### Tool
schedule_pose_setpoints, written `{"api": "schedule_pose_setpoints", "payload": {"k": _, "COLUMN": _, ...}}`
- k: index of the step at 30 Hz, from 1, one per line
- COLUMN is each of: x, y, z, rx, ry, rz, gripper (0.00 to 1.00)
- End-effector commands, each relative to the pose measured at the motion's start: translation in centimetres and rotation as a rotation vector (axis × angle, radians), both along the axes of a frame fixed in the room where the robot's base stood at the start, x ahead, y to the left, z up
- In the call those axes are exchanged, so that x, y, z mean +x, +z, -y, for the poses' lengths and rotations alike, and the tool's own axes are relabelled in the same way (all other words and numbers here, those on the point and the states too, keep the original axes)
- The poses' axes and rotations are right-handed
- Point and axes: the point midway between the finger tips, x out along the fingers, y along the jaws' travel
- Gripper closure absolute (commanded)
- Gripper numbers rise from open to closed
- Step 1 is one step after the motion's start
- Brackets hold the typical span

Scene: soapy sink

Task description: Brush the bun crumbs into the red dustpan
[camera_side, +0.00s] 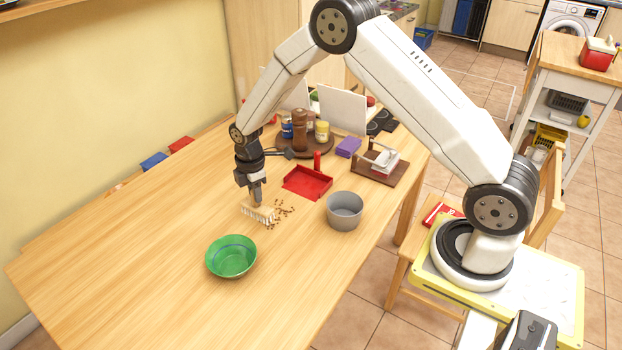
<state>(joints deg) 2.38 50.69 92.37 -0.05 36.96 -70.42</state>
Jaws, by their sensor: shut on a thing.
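My gripper (256,201) points down over the table and is shut on a small wooden brush (261,213) with pale bristles. The bristles are at the table top, at the left edge of the crumbs. The brown bun crumbs (284,211) lie loosely scattered on the wood, just right of the brush. The red dustpan (307,182) lies on the table beyond the crumbs, up and to the right, with its handle standing up at the back. Any crumbs behind the brush are hidden.
A green bowl (231,257) stands in front of the brush, and a grey pot (345,211) stands right of the crumbs. Behind the dustpan are a round tray with jars (323,131), a purple sponge (348,147) and a wooden tray (396,178). The left table is clear.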

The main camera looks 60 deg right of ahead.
Motion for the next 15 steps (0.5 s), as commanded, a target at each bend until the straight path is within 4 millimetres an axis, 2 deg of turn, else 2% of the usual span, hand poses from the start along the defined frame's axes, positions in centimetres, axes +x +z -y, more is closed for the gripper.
{"api": "schedule_pose_setpoints", "payload": {"k": 8, "x": 0.0, "y": -0.8, "z": 0.0, "rx": 0.0, "ry": 0.0, "rz": 0.0, "gripper": 1.0}}
{"api": "schedule_pose_setpoints", "payload": {"k": 15, "x": -0.1, "y": -2.6, "z": 0.0, "rx": -0.001, "ry": 0.0, "rz": -0.001, "gripper": 1.0}}
